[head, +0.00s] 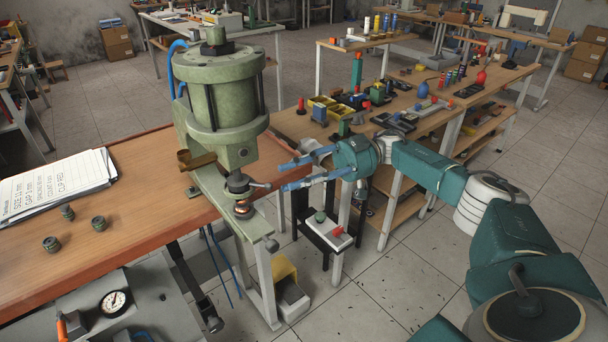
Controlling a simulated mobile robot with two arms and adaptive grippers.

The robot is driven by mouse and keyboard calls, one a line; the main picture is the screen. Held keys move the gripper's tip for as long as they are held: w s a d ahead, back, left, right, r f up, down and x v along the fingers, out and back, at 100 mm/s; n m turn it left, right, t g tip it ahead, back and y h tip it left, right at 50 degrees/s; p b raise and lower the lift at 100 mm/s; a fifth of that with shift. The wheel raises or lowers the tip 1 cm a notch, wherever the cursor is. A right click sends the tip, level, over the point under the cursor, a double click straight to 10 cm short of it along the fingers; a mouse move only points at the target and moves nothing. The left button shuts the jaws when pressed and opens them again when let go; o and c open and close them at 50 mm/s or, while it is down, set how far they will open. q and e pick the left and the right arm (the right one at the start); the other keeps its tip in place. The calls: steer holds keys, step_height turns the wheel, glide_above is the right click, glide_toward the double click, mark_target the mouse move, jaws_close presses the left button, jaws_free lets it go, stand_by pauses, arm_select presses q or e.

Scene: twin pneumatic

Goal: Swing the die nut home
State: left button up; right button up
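The green pneumatic press (217,95) stands on the bench's right end. Below its cylinder, a dark round die nut (238,184) sits above a copper-coloured part on the press's base arm. A short handle (262,185) sticks out from the nut to the right. My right gripper (283,177) comes in from the right with two blue fingers apart and nothing seen between them. Its fingertips are just right of the handle's end; I cannot tell whether the lower one touches it. My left gripper is not in view.
Several small dark cylindrical parts (51,244) and a paper pad (58,187) lie on the wooden bench (150,170). A grey panel with a gauge (115,302) is at the lower left. A small stand (328,234) is below my gripper. Cluttered tables stand behind.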

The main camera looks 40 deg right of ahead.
steer(key=shift+s+d, duration=0.15)
steer(key=shift+d, duration=0.8)
steer(key=shift+s+d, duration=0.1)
steer(key=shift+d, duration=0.8)
